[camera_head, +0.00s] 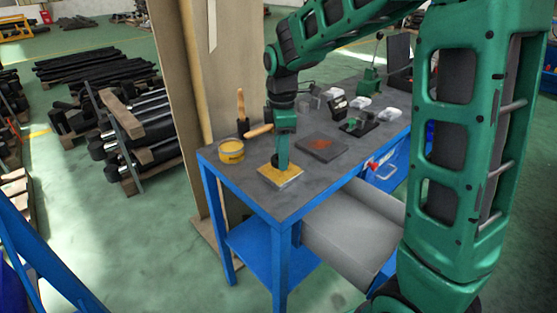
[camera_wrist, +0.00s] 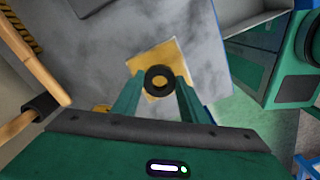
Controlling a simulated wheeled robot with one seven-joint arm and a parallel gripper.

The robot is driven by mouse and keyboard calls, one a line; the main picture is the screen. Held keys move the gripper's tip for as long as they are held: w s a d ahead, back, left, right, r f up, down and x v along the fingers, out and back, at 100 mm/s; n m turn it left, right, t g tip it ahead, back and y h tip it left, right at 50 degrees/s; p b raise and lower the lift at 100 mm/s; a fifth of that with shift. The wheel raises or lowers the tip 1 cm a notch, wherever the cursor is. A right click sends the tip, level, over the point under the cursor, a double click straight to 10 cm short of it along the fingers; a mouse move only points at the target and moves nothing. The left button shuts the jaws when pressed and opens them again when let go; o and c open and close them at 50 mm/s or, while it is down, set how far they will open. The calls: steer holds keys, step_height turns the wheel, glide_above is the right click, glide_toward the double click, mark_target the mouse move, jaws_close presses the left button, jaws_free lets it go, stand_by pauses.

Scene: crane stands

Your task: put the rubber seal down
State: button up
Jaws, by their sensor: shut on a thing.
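The rubber seal is a black ring (camera_wrist: 159,78) between the fingertips of my gripper (camera_wrist: 157,84) in the wrist view. My gripper is shut on it. In the head view my gripper (camera_head: 281,160) points down over a yellow-topped square block (camera_head: 281,176) near the front corner of the workbench. The seal shows there only as a small dark patch by the fingertips. The yellow block (camera_wrist: 143,57) lies behind the seal in the wrist view. I cannot tell whether the seal touches the block.
A yellow tin (camera_head: 231,151) and wooden-handled tools (camera_head: 241,108) stand left on the blue workbench (camera_head: 231,180). A dark plate with a rusty patch (camera_head: 321,145) lies right of my gripper. Small devices (camera_head: 358,125) stand farther back. The bench's front corner is bare.

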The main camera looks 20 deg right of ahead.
steer(key=shift+f, duration=1)
steer(key=o, duration=1)
steer(key=shift+f, duration=0.1)
step_height(320, 180, up, 12)
steer(key=shift+r, duration=0.1)
steer(key=s+d+f+m, duration=0.3)
steer(key=s+d+m, duration=0.2)
steer(key=s, duration=0.5)
steer(key=s+d+f+m, duration=0.3)
steer(key=s+d+m, duration=0.3)
steer(key=s+m, duration=0.3)
steer(key=s+d+f+m, duration=0.3)
steer(key=s+d+m, duration=0.3)
steer(key=s, duration=0.5)
steer(key=shift+s+m, duration=0.25)
steer(key=shift+m, duration=0.85)
